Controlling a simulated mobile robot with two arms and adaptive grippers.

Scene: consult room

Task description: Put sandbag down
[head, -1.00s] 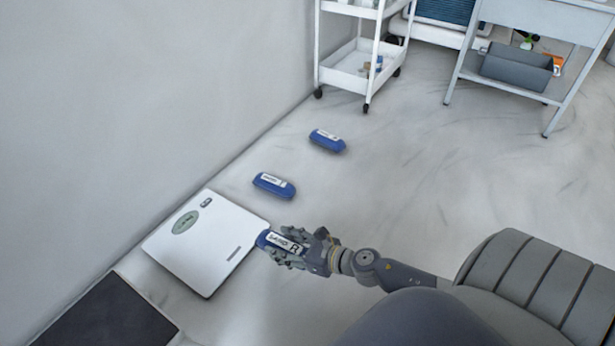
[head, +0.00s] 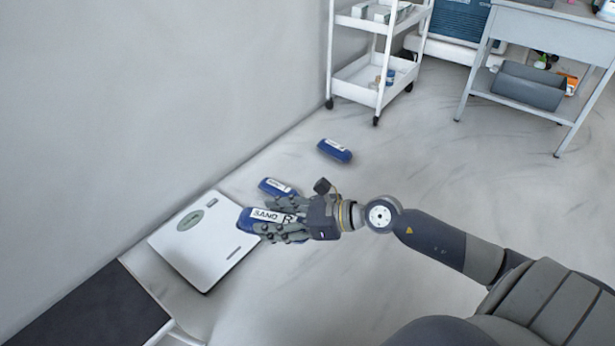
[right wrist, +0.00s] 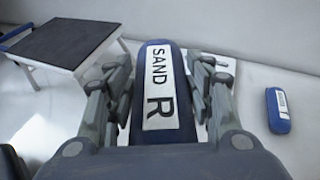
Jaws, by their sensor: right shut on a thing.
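A blue sandbag (head: 250,219) with a white label reading SAND and R is held in my right gripper (head: 275,228). The gripper is shut on it, and the bag overlaps the right edge of the white scale (head: 185,253) in the head view. In the right wrist view the sandbag (right wrist: 158,90) lies between the fingers, with the scale partly hidden behind it. A second blue sandbag (head: 277,187) lies on the floor just beyond the gripper. A third blue sandbag (head: 335,150) lies farther back. My left gripper is not in view.
A dark-topped low step (head: 98,312) stands at the lower left. A white wheeled cart (head: 372,78) stands at the back by the wall. A grey table (head: 545,30) with a grey bin (head: 528,88) is at the back right. The floor on the right is clear.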

